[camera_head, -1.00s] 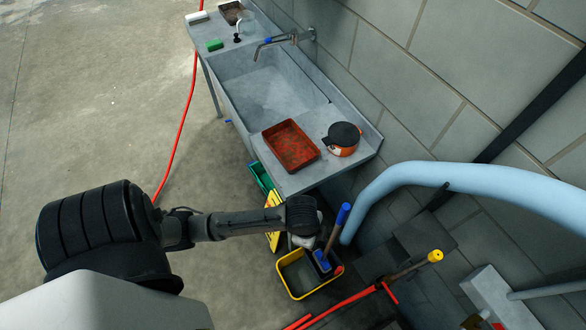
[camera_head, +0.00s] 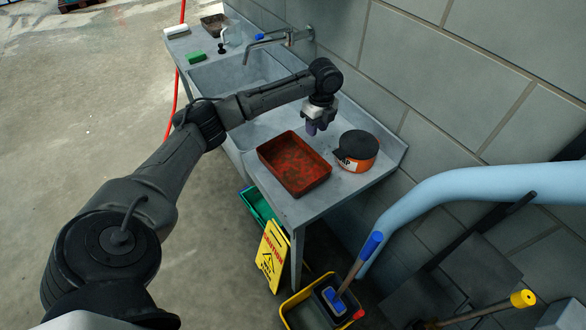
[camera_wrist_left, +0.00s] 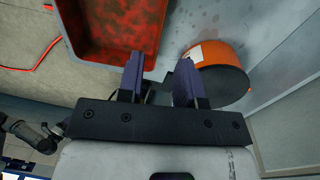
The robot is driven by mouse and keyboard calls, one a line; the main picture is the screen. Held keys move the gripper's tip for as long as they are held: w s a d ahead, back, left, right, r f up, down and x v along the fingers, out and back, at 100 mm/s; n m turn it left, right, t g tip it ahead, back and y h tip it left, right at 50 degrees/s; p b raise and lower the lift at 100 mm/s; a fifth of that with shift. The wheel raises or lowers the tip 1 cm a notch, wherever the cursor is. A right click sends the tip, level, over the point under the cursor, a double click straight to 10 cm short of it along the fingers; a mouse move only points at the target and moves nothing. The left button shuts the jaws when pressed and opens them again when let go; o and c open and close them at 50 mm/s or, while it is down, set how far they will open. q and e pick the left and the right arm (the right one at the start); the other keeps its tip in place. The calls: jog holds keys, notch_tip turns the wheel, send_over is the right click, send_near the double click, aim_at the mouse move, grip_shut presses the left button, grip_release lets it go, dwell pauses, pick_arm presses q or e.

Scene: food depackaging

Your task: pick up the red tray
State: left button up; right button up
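The red tray (camera_head: 294,164) lies on the right end of the grey sink counter in the head view. It is rectangular, with a mottled dark red inside. It also shows at the top of the left wrist view (camera_wrist_left: 112,28). My left gripper (camera_head: 314,126) is above the counter, just behind the tray's far right corner, pointing down. In the left wrist view its two purple fingers (camera_wrist_left: 158,80) are apart with nothing between them. The left finger overlaps the tray's edge in that view; I cannot tell whether it touches. My right gripper is not in view.
An orange pot with a black lid (camera_head: 356,151) stands close to the tray's right. The sink basin (camera_head: 238,72) and tap (camera_head: 268,38) lie behind. A yellow caution sign (camera_head: 271,255) and mop bucket (camera_head: 318,305) stand below the counter. The block wall (camera_head: 440,80) bounds the right.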

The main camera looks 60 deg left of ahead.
aim_at(313, 150)
pick_arm(q)
jog(key=f, duration=0.4)
jog(key=f+b, duration=0.1)
jog(key=f, duration=0.7)
jog(key=shift+s+f, duration=0.15)
jog(key=shift+s, duration=0.2)
jog(key=shift+c, duration=0.5)
grip_shut()
